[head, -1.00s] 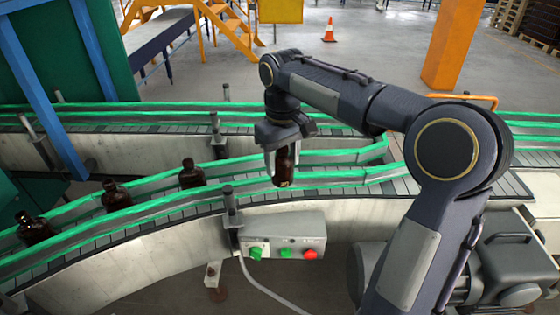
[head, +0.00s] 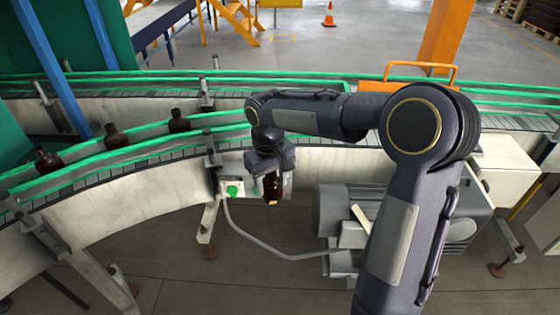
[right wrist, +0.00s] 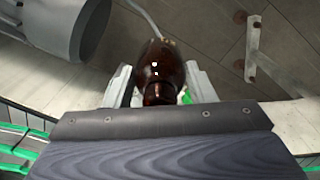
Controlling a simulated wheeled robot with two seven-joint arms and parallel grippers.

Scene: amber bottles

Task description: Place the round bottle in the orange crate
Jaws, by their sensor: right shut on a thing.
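My right gripper (head: 270,188) is shut on a dark amber bottle (head: 272,186), which hangs in front of the near conveyor wall and the control box. In the right wrist view the bottle (right wrist: 160,62) has a rounded, glossy brown body, held between the two pale fingers of the gripper (right wrist: 160,82). An orange thing with a raised bar handle (head: 376,86), which looks like the crate, stands behind my right arm. The arm hides most of it, and its inside does not show. My left gripper is not in view.
Several amber bottles (head: 115,136) stand on the conveyor at left, between green rails (head: 100,155). The control box (head: 232,187) with a green knob is close beside my right gripper. A grey motor (head: 335,215) sits below the arm. Open floor shows at lower left.

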